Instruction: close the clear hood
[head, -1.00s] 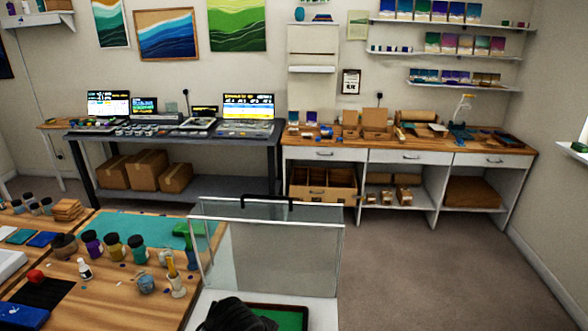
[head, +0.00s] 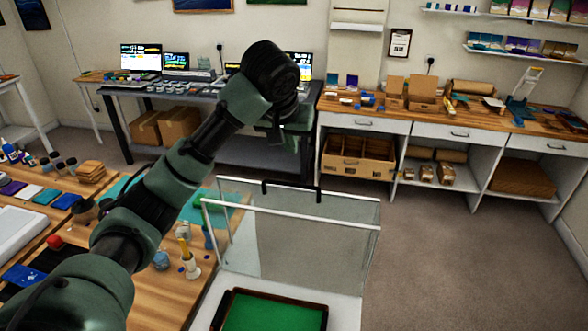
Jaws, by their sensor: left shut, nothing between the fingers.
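The clear hood (head: 330,240) has pale edges and a black handle (head: 291,187) at its far upper edge. It stands raised behind a dark-framed tray with a green floor (head: 268,314), and the tray is uncovered. My left arm reaches in from the left, above the workbench. My left gripper (head: 287,138) is shut and empty, beyond and above the handle in the picture and apart from it. The wrist partly hides its fingers. My right gripper is not in view.
The wooden workbench (head: 165,300) at left holds bottles, a teal mat (head: 130,187) and a cup with sticks (head: 190,265). Behind stand a grey desk with screens (head: 140,60) and a wood-topped counter (head: 400,115). The floor at right (head: 470,270) is clear.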

